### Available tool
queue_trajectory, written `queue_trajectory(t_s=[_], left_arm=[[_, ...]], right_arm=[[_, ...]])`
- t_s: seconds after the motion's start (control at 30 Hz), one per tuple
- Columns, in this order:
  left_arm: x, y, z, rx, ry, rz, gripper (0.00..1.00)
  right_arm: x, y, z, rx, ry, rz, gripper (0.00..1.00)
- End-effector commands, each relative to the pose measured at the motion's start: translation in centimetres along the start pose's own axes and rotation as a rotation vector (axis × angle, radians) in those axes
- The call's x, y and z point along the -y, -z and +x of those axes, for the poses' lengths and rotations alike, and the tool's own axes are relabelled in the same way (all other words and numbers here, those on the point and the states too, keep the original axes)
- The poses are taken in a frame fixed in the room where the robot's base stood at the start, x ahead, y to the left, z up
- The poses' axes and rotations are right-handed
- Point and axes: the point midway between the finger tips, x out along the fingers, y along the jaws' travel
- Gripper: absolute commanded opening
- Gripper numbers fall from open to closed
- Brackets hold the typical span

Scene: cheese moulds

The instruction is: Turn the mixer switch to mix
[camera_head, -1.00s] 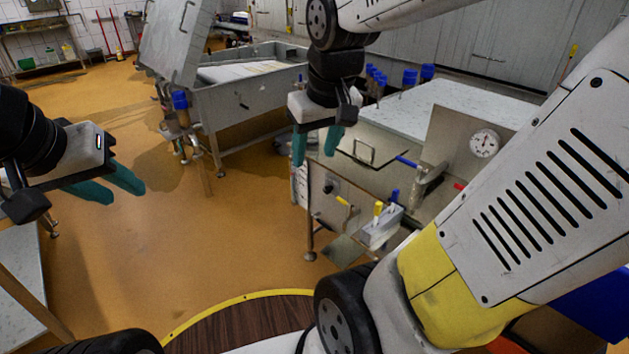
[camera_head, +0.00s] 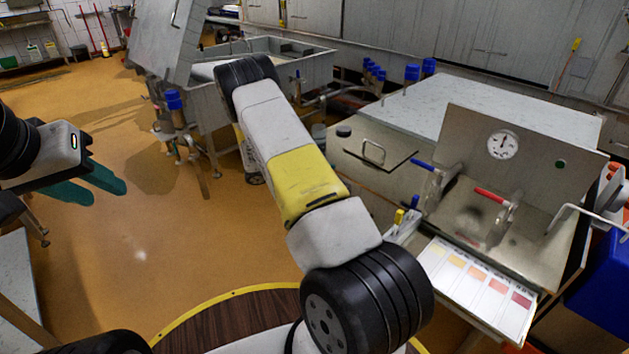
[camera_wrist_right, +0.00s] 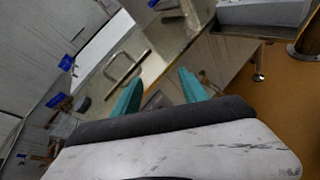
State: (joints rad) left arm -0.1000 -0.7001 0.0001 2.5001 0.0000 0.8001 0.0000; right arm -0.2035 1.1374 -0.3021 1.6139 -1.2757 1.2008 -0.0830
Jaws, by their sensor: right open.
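The mixer switch cannot be made out in either view now; my right arm covers the front panel of the steel vat where a dark knob shows earlier. The vat's top, with a handled lid (camera_head: 373,158), shows behind the arm in the head view. My right gripper is hidden there. In the right wrist view my right gripper (camera_wrist_right: 161,78) is open, its two teal fingers apart near the vat's steel surface and the lid handle (camera_wrist_right: 125,66). It holds nothing that I can see. My left gripper (camera_head: 108,194) is open and empty above the floor at the left.
A steel panel with a round gauge (camera_head: 503,144) stands right of the vat lid, with a blue-handled valve (camera_head: 423,165) and a red-handled valve (camera_head: 490,195) before it. A colour chart (camera_head: 477,285) lies below. Open floor (camera_head: 150,260) spans the left.

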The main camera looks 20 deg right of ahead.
Motion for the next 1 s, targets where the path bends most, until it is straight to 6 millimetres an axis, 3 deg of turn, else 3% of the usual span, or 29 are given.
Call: queue_trajectory(t_s=[0.03, 0.2, 0.4, 0.63, 1.0], left_arm=[[0.0, 0.0, 0.0, 0.000, 0.000, 0.000, 0.36], [0.0, 0.0, 0.0, 0.000, 0.000, 0.000, 0.36], [0.0, 0.0, 0.0, 0.000, 0.000, 0.000, 0.36], [0.0, 0.0, 0.0, 0.000, 0.000, 0.000, 0.36], [0.0, 0.0, 0.0, 0.000, 0.000, 0.000, 0.36]], right_arm=[[0.3, 2.5, 1.0, 0.046, -0.059, -0.070, 0.51], [0.7, 8.9, 2.8, 0.163, -0.263, -0.259, 0.51], [1.9, 14.2, 3.5, 0.235, -0.430, -0.401, 0.51], [2.1, 15.8, 4.4, 0.256, -0.486, -0.445, 0.51], [-0.7, 15.1, 9.1, 0.254, -0.483, -0.443, 0.51]])
